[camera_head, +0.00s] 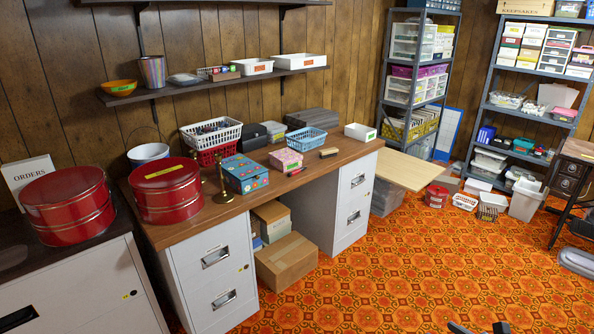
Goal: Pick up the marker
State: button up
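My gripper (480,327) shows only at the bottom edge, right of centre. Its two dark fingertips are apart, with orange carpet between them. It is over the floor, far from the desk, and the rest of it is out of the frame.
A pink box (286,160), a blue patterned box (245,174), brass candlesticks (222,184) and red tins (166,190) crowd the desk. A pale board (404,171) juts out at its right end. A cardboard box (287,262) sits beneath. The patterned carpet (400,265) in front is clear.

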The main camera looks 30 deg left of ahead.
aim_at(296, 172)
jog(key=i+j+u, duration=0.15)
jog(key=i+j, duration=0.25)
jog(key=i+j+u, duration=0.15)
jog(key=i+j, duration=0.2)
jog(key=i+j+u, duration=0.1)
jog(key=i+j, duration=0.2)
jog(key=i, duration=0.3)
jog(key=i+j+u, duration=0.15)
jog(key=i+j, duration=0.15)
jog(key=i, duration=0.15)
jog(key=i+j+u, duration=0.15)
jog(key=i, duration=0.35)
